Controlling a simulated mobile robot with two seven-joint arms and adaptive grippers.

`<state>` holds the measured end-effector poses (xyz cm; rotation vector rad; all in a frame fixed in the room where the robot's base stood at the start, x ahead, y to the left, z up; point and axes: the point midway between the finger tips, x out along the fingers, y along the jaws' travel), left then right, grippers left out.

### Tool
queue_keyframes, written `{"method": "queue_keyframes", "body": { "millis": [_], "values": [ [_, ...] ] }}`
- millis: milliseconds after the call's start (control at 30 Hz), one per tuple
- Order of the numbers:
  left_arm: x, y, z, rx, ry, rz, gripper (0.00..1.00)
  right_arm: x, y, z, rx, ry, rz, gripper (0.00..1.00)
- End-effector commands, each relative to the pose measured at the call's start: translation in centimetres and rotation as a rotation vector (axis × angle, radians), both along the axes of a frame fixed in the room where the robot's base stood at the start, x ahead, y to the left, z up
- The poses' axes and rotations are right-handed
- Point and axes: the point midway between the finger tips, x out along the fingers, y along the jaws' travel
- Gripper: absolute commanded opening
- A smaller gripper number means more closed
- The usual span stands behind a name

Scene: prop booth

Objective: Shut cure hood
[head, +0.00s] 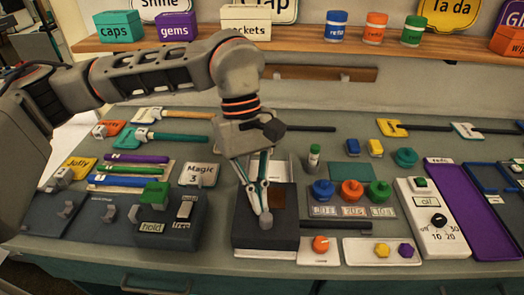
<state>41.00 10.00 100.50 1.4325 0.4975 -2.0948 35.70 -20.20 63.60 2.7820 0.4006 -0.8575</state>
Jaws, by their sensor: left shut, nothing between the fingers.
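A dark box that looks like the cure hood (284,228) stands at the front middle of the bench in the head view. It has a dark top, a brown window patch and a pale lower edge. The top looks flat; I cannot tell whether it sits fully down. A dark bar sticks out from its right side. My left gripper (265,216) points down over the box with its fingers together and empty. Its fingertips are at or just above the top; contact is unclear. The fingers hide part of the box. My right gripper is not in view.
To the left is a dark panel (125,222) with small levers and a green block. To the right are several coloured knobs (351,190), a white timer dial panel (432,225) and a purple tray (468,210). A wooden shelf (290,48) with boxes and jars runs behind.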

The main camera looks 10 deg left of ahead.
Motion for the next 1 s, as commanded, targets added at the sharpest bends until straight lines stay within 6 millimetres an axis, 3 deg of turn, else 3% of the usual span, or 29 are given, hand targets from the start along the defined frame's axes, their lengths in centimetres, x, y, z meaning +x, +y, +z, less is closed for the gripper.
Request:
{"method": "queue_keyframes", "body": {
  "millis": [167, 700, 1000],
  "values": [
    [-0.2, 0.2, 1.0, 0.003, 0.012, -0.008, 0.0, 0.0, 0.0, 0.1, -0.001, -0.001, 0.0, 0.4],
    [3.2, 2.5, 9.9, 0.0, 0.001, 0.001, 0.0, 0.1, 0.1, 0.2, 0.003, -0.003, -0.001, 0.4],
    [3.6, 2.8, 11.1, 0.0, 0.001, 0.0, 0.0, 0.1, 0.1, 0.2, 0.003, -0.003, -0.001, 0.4]
  ]
}}
